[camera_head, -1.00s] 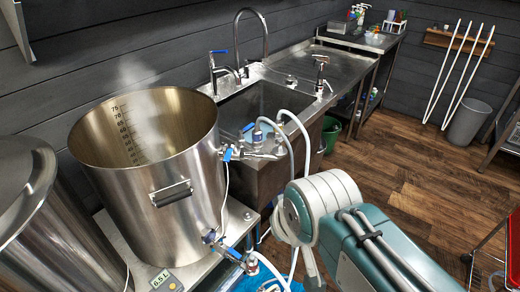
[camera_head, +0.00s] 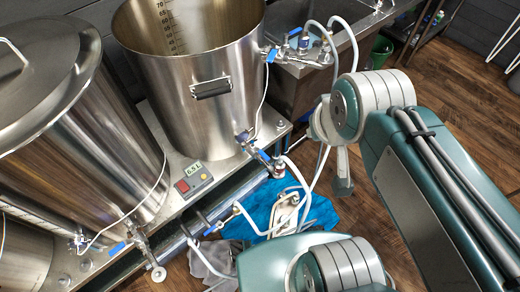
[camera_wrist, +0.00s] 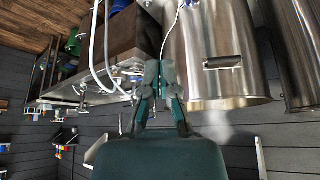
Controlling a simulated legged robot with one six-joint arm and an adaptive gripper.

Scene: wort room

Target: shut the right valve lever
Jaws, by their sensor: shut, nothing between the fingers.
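The open steel kettle (camera_head: 215,115) stands centre-left in the head view. The open kettle's upper fitting also has a blue lever (camera_head: 272,54). In the wrist view, my gripper (camera_wrist: 160,72) is shut and empty, with the steel kettle (camera_wrist: 228,85) behind it to the right.
White hoses (camera_head: 305,180) hang right of the open kettle. A blue cloth (camera_head: 270,208) lies on the floor below, beside a pump-like fitting. A controller with a display (camera_head: 194,180) sits on the stand's front edge. Wooden floor (camera_head: 440,110) is clear at the right.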

